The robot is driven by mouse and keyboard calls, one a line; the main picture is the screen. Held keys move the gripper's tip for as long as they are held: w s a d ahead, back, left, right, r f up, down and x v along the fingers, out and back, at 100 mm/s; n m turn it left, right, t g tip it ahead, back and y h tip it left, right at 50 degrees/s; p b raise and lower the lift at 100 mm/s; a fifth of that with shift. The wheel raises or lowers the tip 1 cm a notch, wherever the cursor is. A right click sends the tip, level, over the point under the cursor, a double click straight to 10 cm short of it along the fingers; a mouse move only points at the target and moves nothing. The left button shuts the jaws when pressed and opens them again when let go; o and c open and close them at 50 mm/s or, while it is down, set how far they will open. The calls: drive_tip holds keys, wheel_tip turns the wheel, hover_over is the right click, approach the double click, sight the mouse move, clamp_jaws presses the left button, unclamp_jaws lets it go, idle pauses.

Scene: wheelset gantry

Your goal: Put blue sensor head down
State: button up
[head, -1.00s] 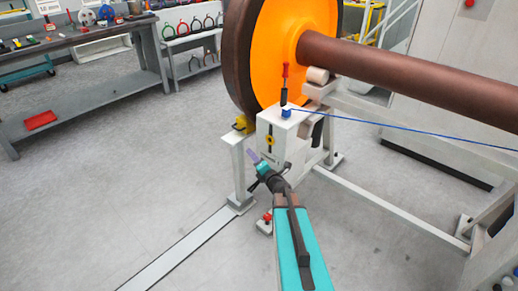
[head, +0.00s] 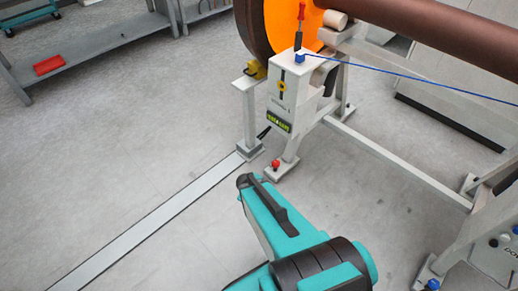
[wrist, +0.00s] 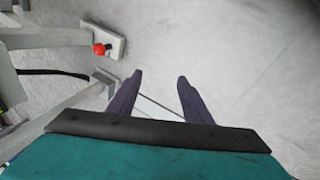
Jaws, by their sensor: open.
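The blue sensor head (head: 300,57) appears as a small blue block on top of the white gantry box (head: 285,88). A blue cable (head: 420,82) runs from it to the right. A red-handled black tool (head: 300,24) stands upright right by it. My gripper (wrist: 158,78) shows in the wrist view with its two dark fingers apart, nothing between them, over grey floor. In the head view only my arm shows, low in front of the gantry and well away from the sensor head; my fingers are not visible there.
An orange wheel (head: 290,25) with a brown axle (head: 440,35) stands behind the box. Open floor lies left, crossed by a pale strip (head: 150,225).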

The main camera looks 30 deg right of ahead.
drive_tip(key=s+a+f+m+g+y, duration=0.1)
drive_tip(key=s+a+g, duration=0.3)
drive_tip(key=s+a, duration=0.4)
drive_tip(key=s+a+f+m+g+y, duration=0.1)
drive_tip(key=s+a+m+g, duration=0.3)
drive_tip(key=s, duration=1.2)
drive_tip(key=a+y, duration=0.1)
drive_tip(key=a, duration=0.2)
drive_tip(key=shift+a, duration=0.35)
drive_tip(key=shift+c, duration=0.2)
drive_tip(key=c, duration=0.3)
